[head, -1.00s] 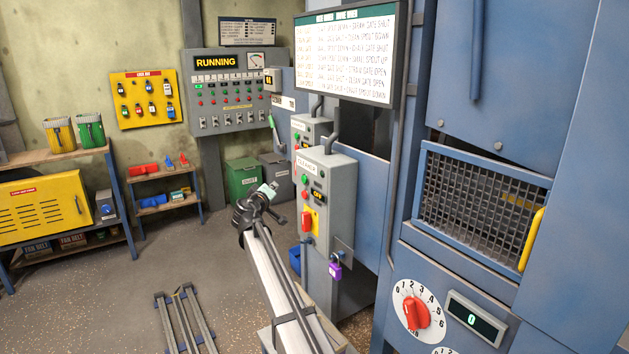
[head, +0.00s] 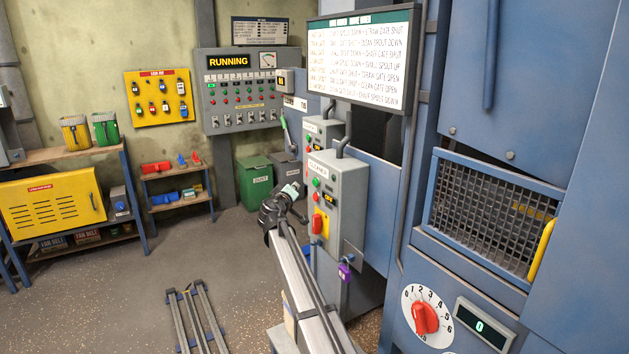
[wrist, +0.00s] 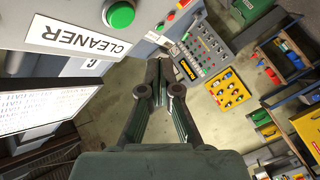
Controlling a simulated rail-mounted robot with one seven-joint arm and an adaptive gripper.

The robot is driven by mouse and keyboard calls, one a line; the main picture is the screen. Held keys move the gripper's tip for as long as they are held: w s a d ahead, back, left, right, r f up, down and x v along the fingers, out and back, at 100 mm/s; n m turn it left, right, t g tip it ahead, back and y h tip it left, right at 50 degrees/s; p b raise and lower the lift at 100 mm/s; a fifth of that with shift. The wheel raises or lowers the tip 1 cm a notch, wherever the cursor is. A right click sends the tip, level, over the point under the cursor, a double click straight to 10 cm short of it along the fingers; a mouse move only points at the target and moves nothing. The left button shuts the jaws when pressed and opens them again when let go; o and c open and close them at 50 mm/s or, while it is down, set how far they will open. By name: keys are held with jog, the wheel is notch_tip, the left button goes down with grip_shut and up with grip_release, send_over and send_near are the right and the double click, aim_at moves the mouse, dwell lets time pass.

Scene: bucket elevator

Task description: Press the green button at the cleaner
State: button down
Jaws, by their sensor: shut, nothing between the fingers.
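The cleaner box (head: 347,190) is a grey control box with a CLEANER label, right of centre in the head view. Its green button (head: 316,182) sits below the label, above a red button. In the wrist view the green button (wrist: 120,14) is at the top edge, left of the fingertips, beside the CLEANER label (wrist: 76,37). My gripper (head: 292,189) is in front of the box's left side in the head view, apart from the button. In the wrist view my gripper (wrist: 160,68) has its fingers together and empty.
A red switch on a yellow plate (head: 319,223) and a purple padlock (head: 345,271) are lower on the cleaner box. Another grey box (head: 323,130) stands behind it. A large sign (head: 362,60) hangs above. Open floor (head: 110,300) lies to the left.

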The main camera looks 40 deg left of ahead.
aim_at(315, 182)
jog(key=shift+w+d, duration=0.25)
jog(key=shift+w, duration=0.45)
jog(key=shift+w+d, duration=0.3)
jog(key=shift+w, duration=0.4)
jog(key=shift+w+d, duration=0.25)
jog(key=shift+w, duration=0.45)
jog(key=shift+w+d+b, duration=0.2)
jog(key=shift+w+b, duration=0.25)
jog(key=shift+b, duration=0.15)
jog(key=shift+w+d+b, duration=0.2)
jog(key=shift+w+b, duration=0.25)
jog(key=shift+b, duration=0.15)
dwell(0.6)
jog(key=shift+s, duration=0.1)
jog(key=shift+s+a+b, duration=0.35)
jog(key=shift+s+b, duration=0.4)
